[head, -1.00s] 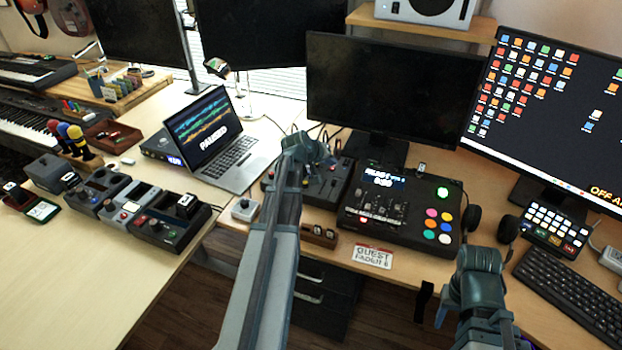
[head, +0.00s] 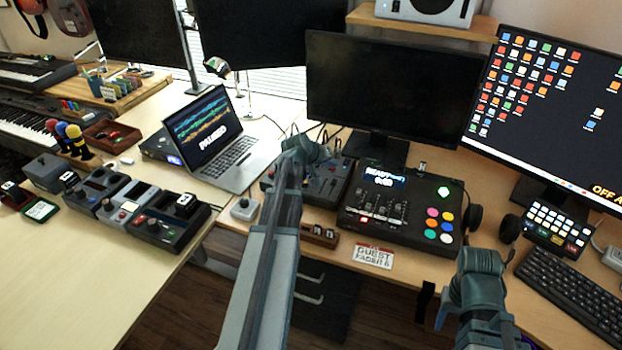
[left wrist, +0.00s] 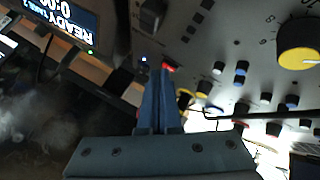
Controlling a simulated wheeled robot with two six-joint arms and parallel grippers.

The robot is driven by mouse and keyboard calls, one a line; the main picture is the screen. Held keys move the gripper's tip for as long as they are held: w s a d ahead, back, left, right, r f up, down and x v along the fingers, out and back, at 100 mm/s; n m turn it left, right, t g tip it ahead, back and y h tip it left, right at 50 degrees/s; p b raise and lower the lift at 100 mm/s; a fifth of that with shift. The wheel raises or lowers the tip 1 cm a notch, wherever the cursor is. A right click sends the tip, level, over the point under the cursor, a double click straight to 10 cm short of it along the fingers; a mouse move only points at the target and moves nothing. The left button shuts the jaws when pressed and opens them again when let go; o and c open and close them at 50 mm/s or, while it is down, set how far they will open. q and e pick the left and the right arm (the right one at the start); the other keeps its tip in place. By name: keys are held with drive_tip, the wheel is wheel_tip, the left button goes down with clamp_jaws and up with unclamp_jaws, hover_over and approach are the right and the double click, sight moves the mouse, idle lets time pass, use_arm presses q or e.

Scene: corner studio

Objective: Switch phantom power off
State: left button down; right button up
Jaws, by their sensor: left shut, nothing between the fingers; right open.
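The mixer (head: 326,182) lies behind my left arm in the head view. In the left wrist view its grey panel (left wrist: 215,45) carries several knobs and coloured caps. My left gripper (left wrist: 163,72) is shut and empty, its fingertips at the panel beside a small red-lit spot (left wrist: 169,67). I cannot read a phantom power label or tell whether the tips touch a switch. In the head view the left fingertips are hidden behind the wrist. My right gripper (head: 445,308) is low at the right, open, mostly hidden by its arm.
A console (head: 400,215) with coloured buttons and a READY display stands right of the mixer. A laptop (head: 222,145) showing PAUSED is to the left. A small grey box (head: 244,208) and a sign (head: 372,256) lie near the desk's front edge. Monitors stand behind.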

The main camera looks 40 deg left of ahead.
use_arm(q)
drive_tip(key=shift+r, duration=0.1)
drive_tip(key=shift+r+p, duration=0.5)
drive_tip(key=shift+p, duration=0.1)
wheel_tip(320, 180, up, 6)
drive_tip(key=p, duration=0.6)
idle(0.3)
